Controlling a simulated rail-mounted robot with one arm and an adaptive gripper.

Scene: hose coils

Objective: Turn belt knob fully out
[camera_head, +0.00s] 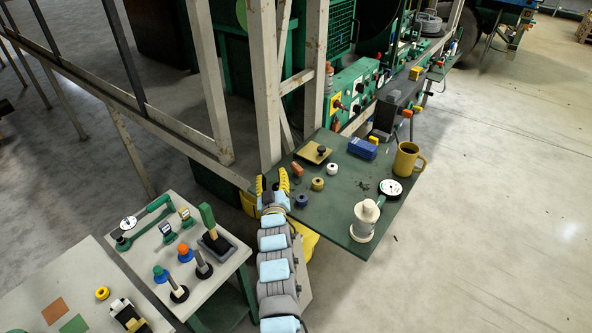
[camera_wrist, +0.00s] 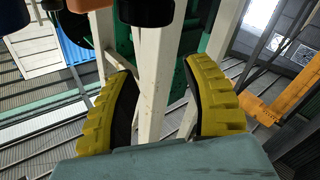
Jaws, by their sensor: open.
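My gripper (camera_head: 272,183) is open, at the near left edge of the dark green table in the head view. Its yellow fingers stand apart in the wrist view (camera_wrist: 160,75), with nothing held between them. Pale frame posts show behind the gap. A green control panel (camera_head: 347,90) with several small knobs stands behind the table, well beyond my gripper. I cannot tell which knob is the belt knob; none carries a readable label.
The green table (camera_head: 345,205) holds a mug (camera_head: 408,160), a blue box (camera_head: 363,148), a cream pot (camera_head: 364,220) and small rings. Pale posts (camera_head: 266,85) rise just behind my gripper. A bench (camera_head: 205,256) with tools stands left. Open floor lies right.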

